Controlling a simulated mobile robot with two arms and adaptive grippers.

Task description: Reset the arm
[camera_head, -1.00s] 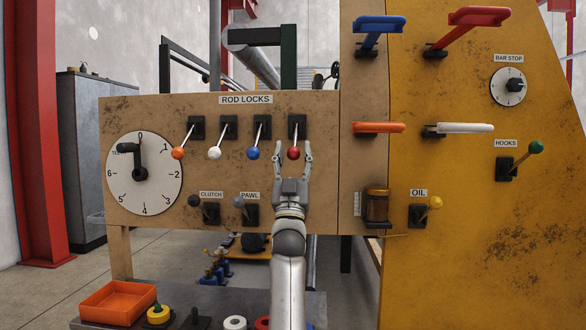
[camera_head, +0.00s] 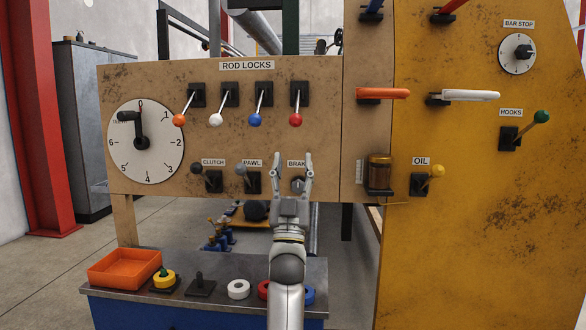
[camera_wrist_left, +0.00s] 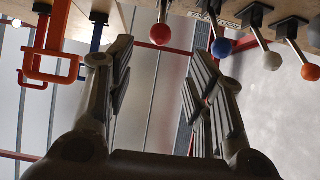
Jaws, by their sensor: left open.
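My left gripper (camera_head: 293,175) is open in front of the brown panel (camera_head: 320,150), just over the label that starts "BRAK". It partly covers that label and the small lever beneath it. Nothing is between its fingers. It hangs below the red-knobbed rod lock lever (camera_head: 296,119), apart from it. In the left wrist view the two open fingers (camera_wrist_left: 158,85) point up toward that panel, with the red knob (camera_wrist_left: 161,34) beyond the gap between them. My right gripper is not in view.
The rod locks row also holds orange (camera_head: 179,120), white (camera_head: 216,120) and blue (camera_head: 255,120) knobs. The dial (camera_head: 146,142) is at left, the oil cup (camera_head: 380,172) at right. Below, a bench (camera_head: 220,292) bears an orange tray (camera_head: 124,268) and several rings.

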